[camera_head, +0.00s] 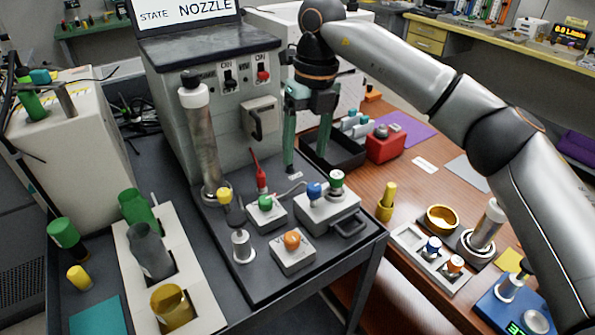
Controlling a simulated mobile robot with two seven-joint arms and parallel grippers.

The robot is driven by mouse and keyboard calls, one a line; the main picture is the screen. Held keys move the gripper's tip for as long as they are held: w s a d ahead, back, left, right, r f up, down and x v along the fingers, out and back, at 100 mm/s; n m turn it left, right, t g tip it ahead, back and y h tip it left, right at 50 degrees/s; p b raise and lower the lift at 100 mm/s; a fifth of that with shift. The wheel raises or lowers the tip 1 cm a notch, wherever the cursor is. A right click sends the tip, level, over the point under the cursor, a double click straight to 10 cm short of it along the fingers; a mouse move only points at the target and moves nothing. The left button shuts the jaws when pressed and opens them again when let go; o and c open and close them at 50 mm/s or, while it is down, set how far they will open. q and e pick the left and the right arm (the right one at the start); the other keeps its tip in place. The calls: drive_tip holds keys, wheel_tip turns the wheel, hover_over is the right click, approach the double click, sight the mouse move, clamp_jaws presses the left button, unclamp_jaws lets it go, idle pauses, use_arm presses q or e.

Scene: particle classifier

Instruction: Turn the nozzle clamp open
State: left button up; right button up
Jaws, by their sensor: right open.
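The grey particle classifier cabinet (172,95) stands at the back of the dark cart under a sign reading "STATE NOZZLE". Its front has switches and a handle on a pale plate (258,116). A clear cylinder with a white cap (200,140) stands upright at its front left. A red lever (260,175) rises from the cart top near the cabinet's foot. I cannot tell which part is the nozzle clamp. My right gripper (307,158) points down with green fingers apart and empty, right of the handle and apart from the red lever. My left gripper is out of view.
Small boxes with green, blue and orange knobs (292,240) crowd the cart top. A white rack (190,262) holds bottles at the left. A black tray (330,158) and a red box (386,145) lie behind my right gripper on the wooden table.

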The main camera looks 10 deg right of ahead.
sight(314, 186)
drive_tip(key=shift+m+h, duration=0.3)
drive_tip(key=shift+h, duration=0.3)
drive_tip(key=f, duration=0.3)
drive_tip(key=d+f, duration=0.1)
drive_tip(key=f, duration=0.3)
drive_tip(key=w+d+f, duration=0.1)
drive_tip(key=f, duration=0.2)
drive_tip(key=shift+d+f, duration=0.15)
drive_tip(key=shift+c, duration=0.2)
clamp_jaws()
